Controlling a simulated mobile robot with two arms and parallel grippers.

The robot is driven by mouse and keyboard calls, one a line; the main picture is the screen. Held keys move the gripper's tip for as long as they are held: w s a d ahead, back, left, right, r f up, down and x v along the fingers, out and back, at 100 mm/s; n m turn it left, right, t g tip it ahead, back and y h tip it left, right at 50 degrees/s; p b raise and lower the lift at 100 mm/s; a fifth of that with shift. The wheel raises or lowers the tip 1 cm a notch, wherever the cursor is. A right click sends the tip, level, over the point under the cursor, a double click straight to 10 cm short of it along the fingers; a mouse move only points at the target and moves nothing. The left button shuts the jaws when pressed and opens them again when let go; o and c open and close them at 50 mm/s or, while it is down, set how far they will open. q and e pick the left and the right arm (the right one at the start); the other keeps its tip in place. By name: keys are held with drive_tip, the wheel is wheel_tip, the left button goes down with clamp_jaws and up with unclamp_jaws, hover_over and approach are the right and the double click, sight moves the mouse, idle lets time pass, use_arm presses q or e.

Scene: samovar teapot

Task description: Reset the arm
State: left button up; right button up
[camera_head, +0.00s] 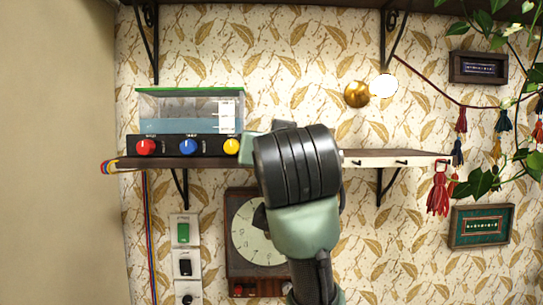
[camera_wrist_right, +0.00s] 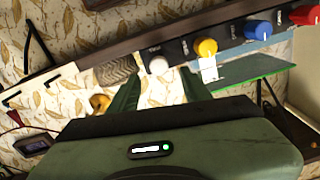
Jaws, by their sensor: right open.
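My right arm (camera_head: 305,220) rises from the bottom middle of the head view, its green and black wrist in front of the wall shelf (camera_head: 400,157). The arm mostly hides its gripper in this view. In the right wrist view my right gripper (camera_wrist_right: 160,82) is open, its two green fingers apart with nothing seen held between them. Beyond the fingers are the shelf edge and a control panel with a white knob (camera_wrist_right: 158,64) and a yellow knob (camera_wrist_right: 206,47). My left gripper is not in view.
A clear tank (camera_head: 188,108) stands above red (camera_head: 145,147), blue (camera_head: 189,146) and yellow (camera_head: 231,146) knobs on the shelf. A clock (camera_head: 250,238) hangs below, partly behind my arm. Switches (camera_head: 184,232) are at left. A gold ball (camera_head: 357,94) is above the shelf; tassels (camera_head: 438,195) hang right.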

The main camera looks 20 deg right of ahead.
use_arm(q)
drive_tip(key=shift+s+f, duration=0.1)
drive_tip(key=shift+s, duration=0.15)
